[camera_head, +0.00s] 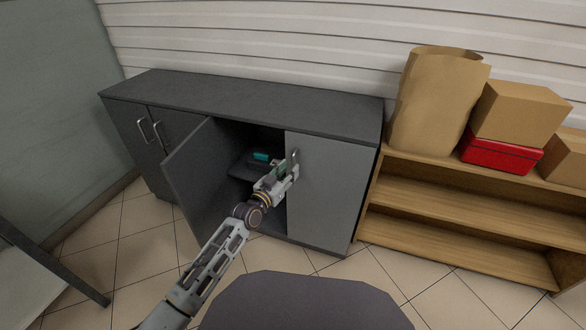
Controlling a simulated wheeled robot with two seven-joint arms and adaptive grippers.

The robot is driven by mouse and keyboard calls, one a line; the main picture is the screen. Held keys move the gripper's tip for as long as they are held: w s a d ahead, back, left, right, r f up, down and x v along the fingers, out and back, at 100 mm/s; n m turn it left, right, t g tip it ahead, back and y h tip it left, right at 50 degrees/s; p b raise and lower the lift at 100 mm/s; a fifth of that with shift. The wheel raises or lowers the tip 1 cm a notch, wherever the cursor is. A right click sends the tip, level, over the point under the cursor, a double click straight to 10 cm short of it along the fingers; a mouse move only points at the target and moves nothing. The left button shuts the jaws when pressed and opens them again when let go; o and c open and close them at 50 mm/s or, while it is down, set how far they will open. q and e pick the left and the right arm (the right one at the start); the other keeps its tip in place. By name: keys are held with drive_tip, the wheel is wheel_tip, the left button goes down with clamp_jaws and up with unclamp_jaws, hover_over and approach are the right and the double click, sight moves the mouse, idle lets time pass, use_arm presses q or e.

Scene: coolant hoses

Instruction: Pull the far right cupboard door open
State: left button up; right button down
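The far right cupboard door (331,190) is a grey panel at the right end of the dark low cupboard (245,97), and it looks closed. Its metal handle (295,156) is near the door's upper left edge. My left gripper (292,166) is at this handle, with its fingers overlapping the handle's lower part. The fingers are too small to tell whether they are open or shut on it. My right gripper is not in view.
The neighbouring door (203,178) stands open to the left, showing a shelf with a teal object (261,156). A wooden shelf unit (470,205) with a paper bag (433,100), cardboard boxes (519,110) and a red box (499,153) stands right. Tiled floor (330,265) lies clear in front.

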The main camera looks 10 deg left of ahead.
sight(293, 165)
use_arm(q)
drive_tip(key=shift+b+x, duration=0.6)
drive_tip(key=shift+x, duration=1.2)
clamp_jaws()
